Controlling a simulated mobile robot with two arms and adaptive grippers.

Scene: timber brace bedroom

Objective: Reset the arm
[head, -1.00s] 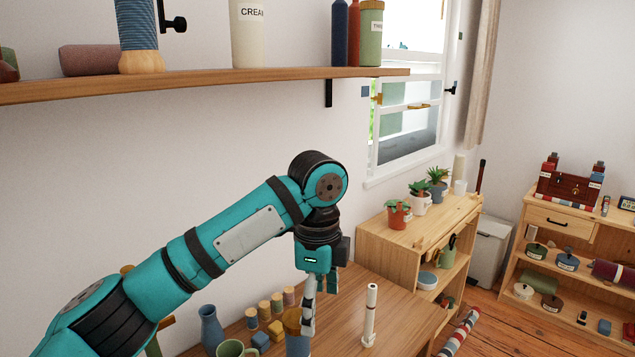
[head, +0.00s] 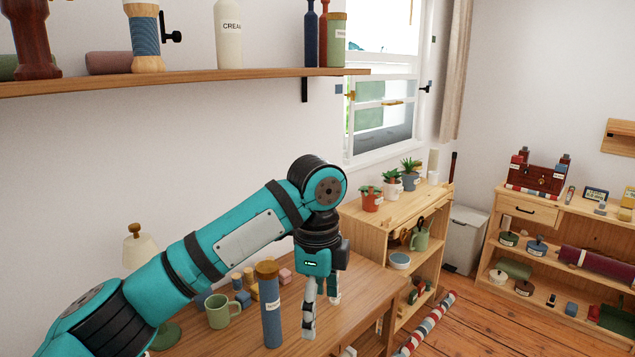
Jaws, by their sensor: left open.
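My left arm comes in from the left in the head view. Its gripper (head: 322,300) points down over the wooden table (head: 345,290), with its fingers apart and nothing seen between them. A tall blue canister with a brown lid (head: 271,310) stands upright just left of the fingers. I cannot tell whether the fingers touch it. My right gripper is not in the picture.
A green mug (head: 220,310) and several small blocks stand on the table behind the canister. A lamp (head: 139,250) is partly hidden by my arm. A wall shelf (head: 180,80) runs above. A low shelf unit with potted plants (head: 395,215) stands to the right.

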